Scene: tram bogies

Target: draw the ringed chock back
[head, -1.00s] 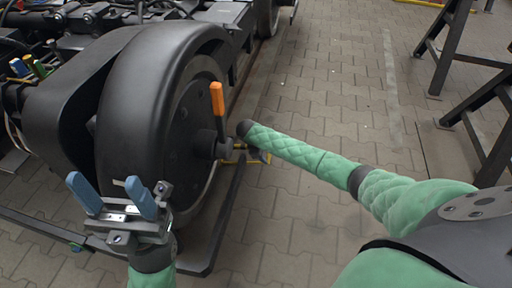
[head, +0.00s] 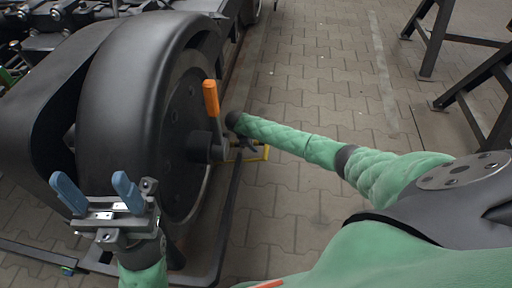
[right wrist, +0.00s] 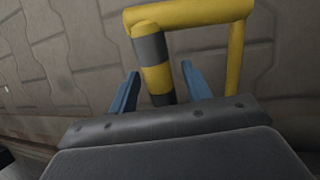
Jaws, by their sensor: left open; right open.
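A yellow bar handle (head: 262,153) shows in the head view low beside the large black wheel (head: 130,100), past the end of my right arm. In the right wrist view the handle (right wrist: 190,14) is a bent yellow bar, and its near post (right wrist: 153,65) carries dark grey bands, which look like the ring marking. My right gripper (right wrist: 160,80) is open, with its blue fingers on either side of this banded post; I cannot tell whether they touch it. The chock's body is not clearly visible. My left gripper (head: 90,185) is open and empty in front of the wheel.
An orange-handled lever (head: 211,98) stands at the wheel hub, close to my right arm. A dark rail (head: 225,220) runs along the floor beside the wheel. Dark trestle legs (head: 430,45) stand at the right. The paved floor (head: 320,60) between is clear.

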